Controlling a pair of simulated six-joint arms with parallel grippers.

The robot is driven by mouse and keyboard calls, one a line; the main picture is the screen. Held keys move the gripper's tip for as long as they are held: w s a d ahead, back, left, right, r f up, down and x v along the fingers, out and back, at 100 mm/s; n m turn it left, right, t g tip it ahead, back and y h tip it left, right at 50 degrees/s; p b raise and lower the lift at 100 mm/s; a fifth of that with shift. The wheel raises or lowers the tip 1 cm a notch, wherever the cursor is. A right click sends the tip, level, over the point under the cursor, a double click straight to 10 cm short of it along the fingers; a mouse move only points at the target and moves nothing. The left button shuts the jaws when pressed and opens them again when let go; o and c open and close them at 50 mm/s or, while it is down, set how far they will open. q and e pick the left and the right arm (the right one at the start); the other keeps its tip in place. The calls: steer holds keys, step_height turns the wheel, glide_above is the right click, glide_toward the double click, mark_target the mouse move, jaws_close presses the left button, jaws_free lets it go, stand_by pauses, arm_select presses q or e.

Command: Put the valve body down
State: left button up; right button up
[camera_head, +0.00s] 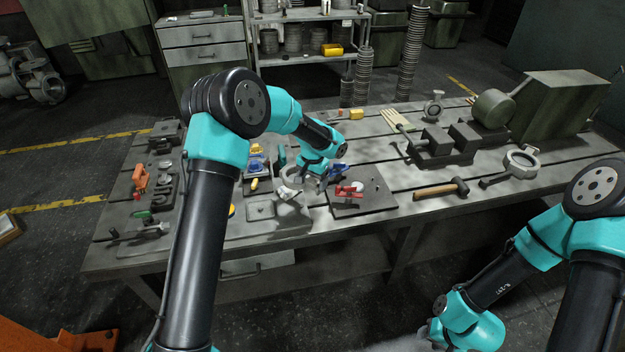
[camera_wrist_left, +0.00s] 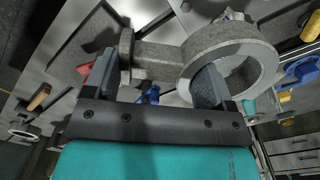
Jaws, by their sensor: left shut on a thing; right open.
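The valve body (camera_wrist_left: 155,62) is a grey casting with a large ring at one end and a smaller flange at the other. In the left wrist view my left gripper (camera_wrist_left: 155,90) is shut on it, with one finger by the small flange and the other at the ring. In the head view the valve body (camera_head: 291,174) shows partly under my left gripper (camera_head: 308,180), over the bench near its front edge. Whether it touches the surface below is hard to tell. My right gripper (camera_head: 432,332) is open and empty at the bottom, in front of the bench, partly hidden by its wrist.
A plate with a red clamp (camera_head: 350,190) is right of the left gripper. A flat grey plate (camera_head: 262,210) lies in front. Tools crowd the bench's left end.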

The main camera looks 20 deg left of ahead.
arm_select(q)
steer(key=shift+w+r, duration=0.1)
steer(key=s+a+f+n, duration=0.1)
steer(key=s+a+n, duration=0.2)
steer(key=a, duration=0.9)
steer(key=s+a+f+n, duration=0.1)
steer(key=s+a+n, duration=0.2)
steer(key=a+n, duration=0.6)
steer(key=s+a+f+n, duration=0.1)
steer(key=s+a+n, duration=0.2)
steer(key=a, duration=1.4)
steer(key=n, duration=0.3)
steer(key=shift+f, duration=0.1)
steer(key=shift+f, duration=3.15)
steer(key=shift+f, duration=0.25)
